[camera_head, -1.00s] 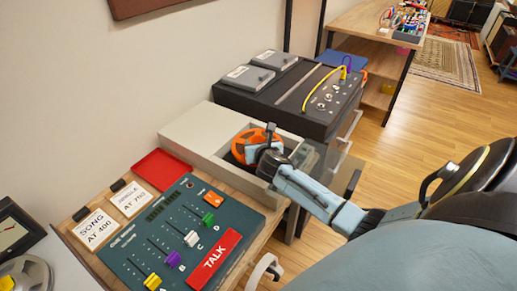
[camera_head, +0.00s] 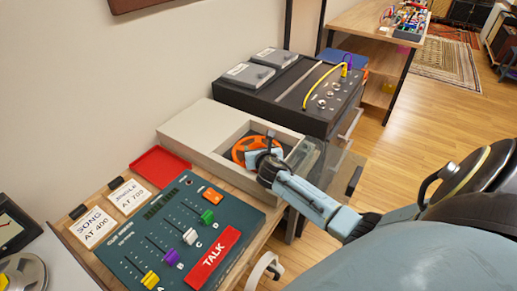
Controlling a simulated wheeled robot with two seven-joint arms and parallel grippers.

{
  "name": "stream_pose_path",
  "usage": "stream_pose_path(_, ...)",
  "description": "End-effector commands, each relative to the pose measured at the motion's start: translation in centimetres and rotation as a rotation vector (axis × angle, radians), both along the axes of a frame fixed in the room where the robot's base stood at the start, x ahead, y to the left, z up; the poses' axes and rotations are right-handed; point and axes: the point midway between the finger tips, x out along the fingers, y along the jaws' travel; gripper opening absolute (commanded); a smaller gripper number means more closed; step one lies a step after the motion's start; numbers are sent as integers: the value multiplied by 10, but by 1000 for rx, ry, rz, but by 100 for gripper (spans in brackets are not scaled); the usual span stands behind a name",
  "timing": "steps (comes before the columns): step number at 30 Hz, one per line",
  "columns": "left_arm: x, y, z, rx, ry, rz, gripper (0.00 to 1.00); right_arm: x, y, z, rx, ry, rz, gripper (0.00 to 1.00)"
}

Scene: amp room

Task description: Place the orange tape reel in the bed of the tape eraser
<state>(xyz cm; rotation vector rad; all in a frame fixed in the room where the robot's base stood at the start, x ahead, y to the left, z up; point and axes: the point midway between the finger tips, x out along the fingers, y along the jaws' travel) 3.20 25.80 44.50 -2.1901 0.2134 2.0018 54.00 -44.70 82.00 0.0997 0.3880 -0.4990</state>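The orange tape reel (camera_head: 244,148) lies low in the dark recessed bed of the pale grey tape eraser (camera_head: 202,127). It looks roughly flat, and its near right part is hidden behind my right gripper. My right gripper (camera_head: 267,150) is over the near right side of the bed, at the reel's edge. Its fingers are small and dark here, so I cannot tell whether they are open or shut, or whether they touch the reel. My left gripper is not in view.
A clear panel (camera_head: 305,155) stands at the eraser's right end, close to my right arm. A mixer panel with faders (camera_head: 165,240) and a red tray (camera_head: 158,166) are in front. A black patch unit (camera_head: 290,105) is behind. Wooden floor is free at right.

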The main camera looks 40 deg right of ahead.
Motion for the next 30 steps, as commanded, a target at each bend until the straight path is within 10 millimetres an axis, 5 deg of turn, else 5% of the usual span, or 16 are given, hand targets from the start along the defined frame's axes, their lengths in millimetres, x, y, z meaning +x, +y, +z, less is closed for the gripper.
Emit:
stream_pose_path(3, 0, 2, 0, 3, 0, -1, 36, -1, 0, -1, 1, 2, 0, 77)
stream_pose_path(16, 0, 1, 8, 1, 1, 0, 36, 0, 1, 14, 3, -1, 0, 77)
stream_pose_path(30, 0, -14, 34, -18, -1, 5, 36, -72, 40, 47, 1, 2, 2, 77)
